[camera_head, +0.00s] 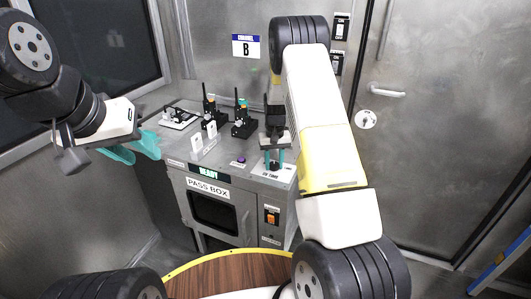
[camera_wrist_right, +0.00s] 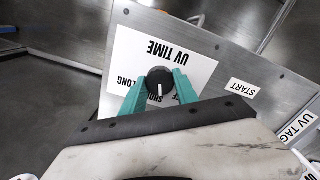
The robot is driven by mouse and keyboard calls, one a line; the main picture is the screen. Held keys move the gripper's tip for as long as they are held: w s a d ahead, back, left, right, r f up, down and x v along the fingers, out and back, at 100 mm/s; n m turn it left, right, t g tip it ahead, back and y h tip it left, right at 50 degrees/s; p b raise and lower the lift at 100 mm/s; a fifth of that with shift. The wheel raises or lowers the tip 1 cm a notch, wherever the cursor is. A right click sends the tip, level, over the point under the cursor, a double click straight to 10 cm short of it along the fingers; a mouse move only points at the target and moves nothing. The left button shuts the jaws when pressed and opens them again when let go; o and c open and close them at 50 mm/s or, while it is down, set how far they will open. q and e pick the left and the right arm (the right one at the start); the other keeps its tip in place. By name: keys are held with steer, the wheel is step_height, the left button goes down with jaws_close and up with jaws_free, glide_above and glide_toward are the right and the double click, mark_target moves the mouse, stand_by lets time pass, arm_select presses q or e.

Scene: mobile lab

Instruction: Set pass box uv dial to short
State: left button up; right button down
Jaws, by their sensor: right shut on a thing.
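The pass box (camera_head: 262,205) stands against the back wall, with a READY display (camera_head: 206,171) on its upper front edge. Its UV dial (camera_wrist_right: 160,80) is a round black knob with a white mark, on a white UV TIME label (camera_wrist_right: 178,52). In the right wrist view the mark points down, towards the partly covered SHORT lettering; LONG is at left. My right gripper (camera_head: 275,160) is shut on the dial, one teal finger on each side; it also shows in the right wrist view (camera_wrist_right: 160,88). My left gripper (camera_head: 132,151) is open and empty, left of the box.
Several black handheld devices (camera_head: 241,121) and small white items (camera_head: 203,140) stand on the box top. A purple button (camera_head: 239,160) is left of the dial. An orange switch (camera_head: 270,216) is on the front. A wooden round surface (camera_head: 225,277) lies in the foreground.

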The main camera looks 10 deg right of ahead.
mark_target(274, 163)
steer(key=shift+m, duration=1.9)
steer(key=c, duration=0.9)
jaws_free()
steer(key=shift+c, duration=0.2)
steer(key=shift+r, duration=3.95)
